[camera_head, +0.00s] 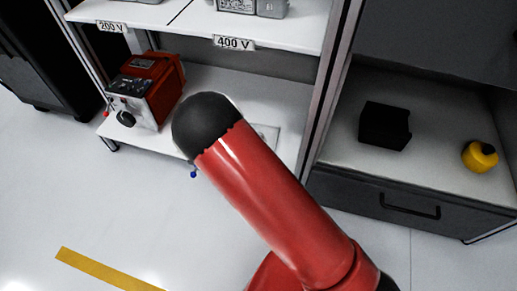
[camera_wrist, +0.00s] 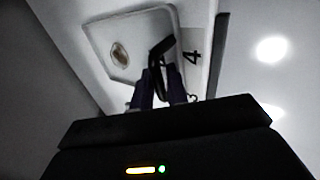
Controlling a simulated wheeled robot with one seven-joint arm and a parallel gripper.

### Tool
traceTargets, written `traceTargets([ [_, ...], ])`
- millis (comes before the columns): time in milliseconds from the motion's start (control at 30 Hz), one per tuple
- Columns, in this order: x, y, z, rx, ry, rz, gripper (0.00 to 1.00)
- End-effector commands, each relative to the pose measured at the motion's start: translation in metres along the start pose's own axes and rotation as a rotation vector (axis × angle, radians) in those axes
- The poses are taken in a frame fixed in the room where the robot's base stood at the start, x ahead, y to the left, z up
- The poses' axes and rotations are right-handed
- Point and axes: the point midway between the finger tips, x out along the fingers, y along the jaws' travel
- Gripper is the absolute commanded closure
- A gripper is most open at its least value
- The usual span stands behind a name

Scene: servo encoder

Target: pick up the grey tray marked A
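In the wrist view a light grey tray (camera_wrist: 105,40) with a raised rim and rounded corners lies on a pale surface. A small brownish oval (camera_wrist: 120,54) shows inside it. A dark mark (camera_wrist: 192,57), like a 4 or an A, is to its right. My gripper (camera_wrist: 158,55) overlaps the tray's lower right part. Its dark fingers are close together; I cannot tell whether they touch the tray or hold anything. In the head view my red arm hides the gripper, and a pale grey edge (camera_head: 268,132), possibly the tray, shows behind it on the lower shelf.
A red and grey device (camera_head: 145,88) stands left on the lower shelf (camera_head: 225,85). The upper shelf (camera_head: 290,32) bears 200 V and 400 V labels. A right-hand bay holds a black box (camera_head: 384,125) and a yellow object (camera_head: 480,156). The floor in front is clear.

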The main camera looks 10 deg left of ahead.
Motion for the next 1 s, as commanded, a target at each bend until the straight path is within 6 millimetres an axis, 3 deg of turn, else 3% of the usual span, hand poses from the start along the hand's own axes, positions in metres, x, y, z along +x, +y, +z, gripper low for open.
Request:
traceTargets([
  [233,0.0014,0.0004,0.0000,0.001,0.000,0.000,0.84],
  [367,0.0013,0.0003,0.0001,0.001,0.000,0.000,1.00],
  [1000,-0.0072,0.0065,-0.0003,0.000,0.001,0.002,1.00],
])
